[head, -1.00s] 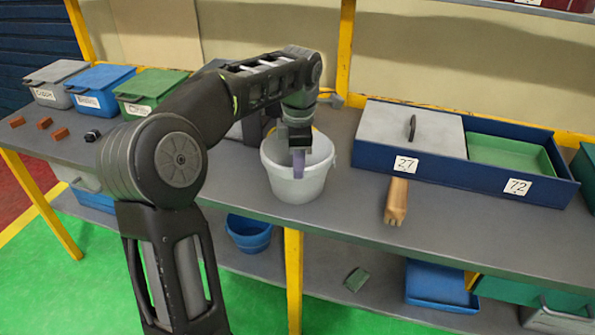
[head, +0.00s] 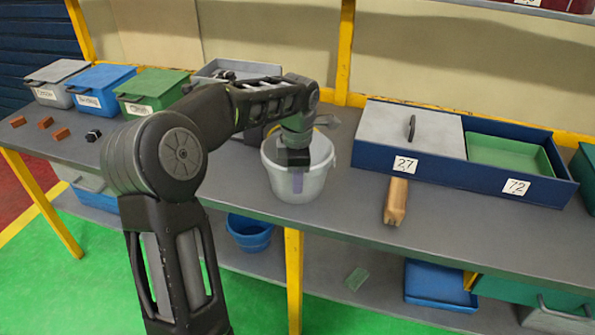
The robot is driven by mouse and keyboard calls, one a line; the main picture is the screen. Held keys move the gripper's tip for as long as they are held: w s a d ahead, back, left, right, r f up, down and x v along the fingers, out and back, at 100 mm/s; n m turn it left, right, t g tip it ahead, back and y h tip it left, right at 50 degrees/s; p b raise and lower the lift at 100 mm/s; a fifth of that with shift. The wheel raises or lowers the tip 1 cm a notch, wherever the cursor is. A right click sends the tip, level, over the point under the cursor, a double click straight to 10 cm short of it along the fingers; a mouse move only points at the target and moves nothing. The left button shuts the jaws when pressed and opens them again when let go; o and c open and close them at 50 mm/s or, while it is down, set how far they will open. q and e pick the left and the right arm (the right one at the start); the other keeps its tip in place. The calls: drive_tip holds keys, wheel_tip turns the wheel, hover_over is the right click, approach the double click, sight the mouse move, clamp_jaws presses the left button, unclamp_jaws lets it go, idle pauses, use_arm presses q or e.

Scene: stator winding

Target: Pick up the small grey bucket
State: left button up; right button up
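The small grey bucket (head: 308,187) stands upright on the grey workbench, left of the blue tray. My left gripper (head: 297,180) reaches down at the bucket's near side. My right gripper is not in view.
A blue tray (head: 448,179) with a grey lid and a green bin stands to the right. A wooden block (head: 396,201) lies near the bench edge. Lidded boxes (head: 98,91) and small brown pieces are at the left. A blue bucket (head: 249,232) is on the lower shelf.

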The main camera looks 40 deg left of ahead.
use_arm(q)
drive_tip(key=shift+c, duration=0.2)
clamp_jaws()
idle(1.4)
